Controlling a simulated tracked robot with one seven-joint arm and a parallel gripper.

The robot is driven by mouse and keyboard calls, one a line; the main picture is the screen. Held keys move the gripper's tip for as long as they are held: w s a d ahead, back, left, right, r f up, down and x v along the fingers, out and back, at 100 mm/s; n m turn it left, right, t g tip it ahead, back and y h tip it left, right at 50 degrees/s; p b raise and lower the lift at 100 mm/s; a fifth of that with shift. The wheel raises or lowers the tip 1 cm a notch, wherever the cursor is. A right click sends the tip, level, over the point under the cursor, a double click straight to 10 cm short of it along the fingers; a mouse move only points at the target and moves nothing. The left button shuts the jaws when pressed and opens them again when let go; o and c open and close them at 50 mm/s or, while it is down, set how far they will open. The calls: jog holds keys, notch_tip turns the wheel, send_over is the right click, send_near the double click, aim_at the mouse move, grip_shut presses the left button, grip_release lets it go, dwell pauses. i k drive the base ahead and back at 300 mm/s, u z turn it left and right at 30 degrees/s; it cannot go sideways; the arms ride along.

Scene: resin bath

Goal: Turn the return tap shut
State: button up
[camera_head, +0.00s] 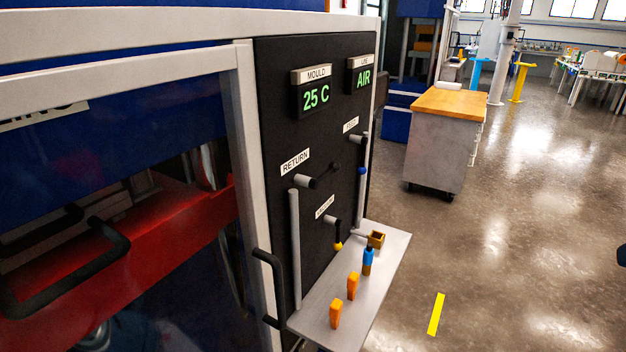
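The return tap (303,181) is on the black panel (280,110) of the machine, just below a white label reading RETURN (295,162). It has a grey round body on top of a grey vertical pipe (295,250). Its dark lever (324,176) sticks out to the right, roughly level and slightly raised, with a dark end. The dark lever is hard to tell from the black panel behind it. My gripper is not in view.
Two other taps have hanging levers, one blue-tipped (362,170), one yellow-tipped (338,245). Below, a grey shelf (318,318) holds two orange pieces (352,286), a blue bottle (368,262) and a small brown box (376,239). A black handle (268,285) juts out left. Floor right is open.

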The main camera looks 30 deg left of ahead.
aim_at(335, 166)
jog(key=u, duration=1.5)
jog(key=k, duration=0.85)
jog(key=i, duration=0.85)
jog(key=u, duration=0.1)
jog(key=k, duration=0.3)
